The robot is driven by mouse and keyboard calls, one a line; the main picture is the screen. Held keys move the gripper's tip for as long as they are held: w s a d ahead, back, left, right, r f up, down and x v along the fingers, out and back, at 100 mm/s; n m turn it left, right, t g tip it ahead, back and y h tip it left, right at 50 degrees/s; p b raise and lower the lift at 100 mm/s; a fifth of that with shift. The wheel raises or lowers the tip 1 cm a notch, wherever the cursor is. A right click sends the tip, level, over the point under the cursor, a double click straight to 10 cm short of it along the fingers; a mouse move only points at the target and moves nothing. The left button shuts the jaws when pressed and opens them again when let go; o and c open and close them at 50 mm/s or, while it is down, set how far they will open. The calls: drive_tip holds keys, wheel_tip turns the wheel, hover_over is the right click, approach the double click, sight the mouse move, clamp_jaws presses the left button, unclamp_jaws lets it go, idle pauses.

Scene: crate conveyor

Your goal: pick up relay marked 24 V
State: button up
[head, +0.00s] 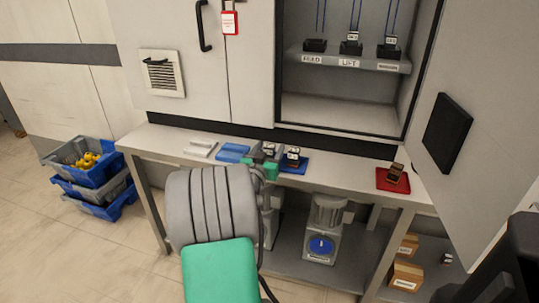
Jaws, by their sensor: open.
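Two small dark relays with pale tops stand at the blue tray (297,166) on the bench; the right one (293,157) is clear, and the left one (269,149) is partly hidden by my gripper. A brown and black relay (396,173) sits on a red tray (392,186) at the right end of the bench. Their markings are too small to read, so I cannot tell which is the 24 V one. My gripper (266,158) is open, low over the bench at the left relay; my arm hides part of it, and I cannot tell whether it touches the relay.
An open cabinet (340,112) above the bench has a shelf with three dark sockets on blue wires, labels including LIFT. Its open door (476,100) stands at right. A blue item (232,153) and white item (200,148) lie left. Crates (103,187) stand on the floor.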

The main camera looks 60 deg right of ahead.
clamp_jaws()
idle(0.6)
